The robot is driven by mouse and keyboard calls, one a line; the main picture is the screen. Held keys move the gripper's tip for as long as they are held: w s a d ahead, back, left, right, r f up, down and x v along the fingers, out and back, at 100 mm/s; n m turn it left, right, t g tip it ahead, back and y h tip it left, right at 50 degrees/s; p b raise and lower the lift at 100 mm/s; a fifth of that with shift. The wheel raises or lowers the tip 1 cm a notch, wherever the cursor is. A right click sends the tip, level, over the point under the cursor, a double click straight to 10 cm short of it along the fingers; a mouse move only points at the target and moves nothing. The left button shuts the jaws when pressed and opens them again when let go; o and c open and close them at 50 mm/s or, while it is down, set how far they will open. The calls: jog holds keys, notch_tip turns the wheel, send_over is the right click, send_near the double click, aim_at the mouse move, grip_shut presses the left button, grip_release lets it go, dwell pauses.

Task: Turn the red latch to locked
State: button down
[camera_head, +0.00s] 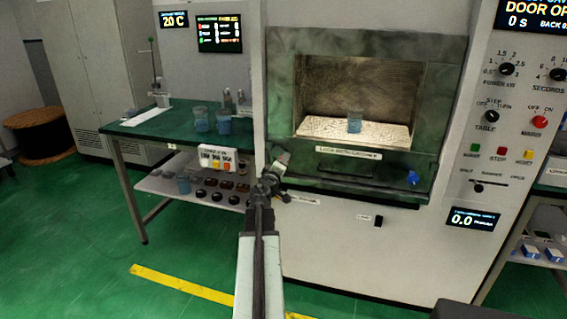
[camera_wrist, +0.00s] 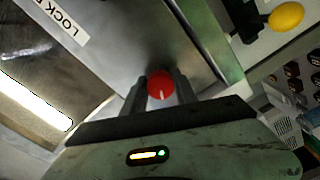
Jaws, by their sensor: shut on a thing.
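The red latch (camera_wrist: 160,85) shows in the wrist view as a round red knob with a pale mark, between my two fingers. My gripper (camera_wrist: 161,91) is shut on it. In the head view my gripper (camera_head: 283,160) is at the left end of the panel below the open microwave cavity, and it hides the red latch. The panel bears a white label (camera_head: 348,153) that seems to read "lock both latches". A blue latch knob (camera_head: 413,178) is at the panel's right end. I cannot tell the red latch's exact angle.
A green table (camera_head: 150,132) with beakers stands left of the microwave. The control panel (camera_head: 505,110) is on the right; its display begins "DOOR OP". A yellow knob (camera_wrist: 286,16) shows in the wrist view.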

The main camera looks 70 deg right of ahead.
dwell(0.4)
jog(key=c, duration=1)
grip_release()
jog(key=shift+o, duration=0.2)
jog(key=shift+a, duration=0.1)
jog(key=a, duration=0.7)
jog(key=shift+s+a, duration=0.2)
jog(key=shift+a, duration=0.15)
